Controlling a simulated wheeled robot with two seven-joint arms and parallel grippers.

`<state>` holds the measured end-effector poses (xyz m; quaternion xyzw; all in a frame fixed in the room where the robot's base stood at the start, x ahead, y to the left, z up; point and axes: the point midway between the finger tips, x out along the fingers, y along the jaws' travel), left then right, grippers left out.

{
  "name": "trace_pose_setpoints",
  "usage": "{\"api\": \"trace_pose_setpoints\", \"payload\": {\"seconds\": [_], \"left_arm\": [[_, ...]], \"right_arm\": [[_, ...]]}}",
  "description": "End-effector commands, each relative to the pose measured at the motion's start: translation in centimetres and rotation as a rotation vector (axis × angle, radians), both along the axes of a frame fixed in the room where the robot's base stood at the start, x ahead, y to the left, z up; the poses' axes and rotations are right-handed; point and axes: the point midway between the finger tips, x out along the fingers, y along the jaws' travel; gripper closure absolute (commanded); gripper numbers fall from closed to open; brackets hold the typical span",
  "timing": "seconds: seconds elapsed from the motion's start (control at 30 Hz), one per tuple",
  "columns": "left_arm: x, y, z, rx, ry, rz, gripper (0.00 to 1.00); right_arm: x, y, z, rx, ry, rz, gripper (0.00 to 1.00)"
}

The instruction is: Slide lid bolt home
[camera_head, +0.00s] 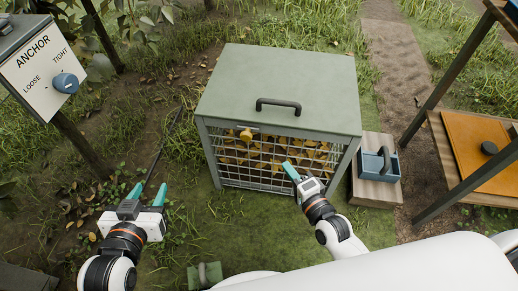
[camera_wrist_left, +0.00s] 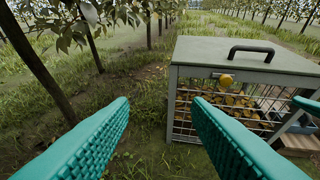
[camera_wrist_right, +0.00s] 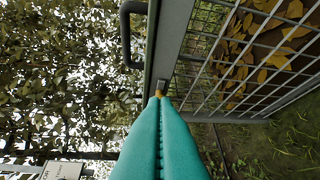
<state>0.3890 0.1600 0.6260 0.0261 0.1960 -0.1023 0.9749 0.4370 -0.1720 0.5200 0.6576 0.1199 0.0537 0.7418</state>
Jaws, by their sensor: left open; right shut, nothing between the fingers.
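The crate (camera_head: 205,150) has a grey-green lid (camera_head: 280,75) lying flat on it. The lid bolt's yellow knob (camera_head: 246,135) sticks out at the front upper edge, left of centre. The knob also shows in the left wrist view (camera_wrist_left: 226,80). My right gripper (camera_head: 288,168) is shut and empty in front of the mesh, right of and below the knob in the head view. In the right wrist view its fingertips (camera_wrist_right: 160,101) partly cover the knob (camera_wrist_right: 159,92); contact cannot be told. My left gripper (camera_head: 149,192) is open and empty, left of the crate.
A black handle (camera_head: 278,104) stands on the lid. Yellow leaves lie behind the mesh. A blue caddy (camera_head: 378,164) sits on a wooden block right of the crate. The ANCHOR post with a blue dial (camera_head: 65,83) stands at upper left. An orange board (camera_head: 485,150) lies on a table at right.

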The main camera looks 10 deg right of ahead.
Motion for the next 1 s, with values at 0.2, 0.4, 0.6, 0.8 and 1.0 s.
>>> {"api": "trace_pose_setpoints", "payload": {"seconds": [0.2, 0.4, 0.6, 0.8, 1.0], "left_arm": [[0.0, 0.0, 0.0, 0.000, 0.000, 0.000, 0.56], [0.4, -0.2, 0.5, -0.010, -0.041, -0.003, 0.56], [1.5, -0.9, 2.8, -0.049, -0.202, -0.013, 0.56], [2.1, -1.6, 6.0, -0.102, -0.408, -0.027, 0.56], [1.9, -2.0, 9.1, -0.154, -0.611, -0.037, 0.56]], "right_arm": [[0.0, 0.0, 0.0, -0.001, 0.001, 0.000, 1.00], [0.7, 0.2, -0.1, -0.002, -0.003, -0.001, 1.00], [3.3, 0.8, -0.5, -0.001, -0.002, -0.001, 1.00], [6.2, 1.5, -0.8, -0.002, -0.003, -0.001, 1.00], [8.9, 2.2, -1.2, -0.003, -0.002, 0.000, 1.00]]}}
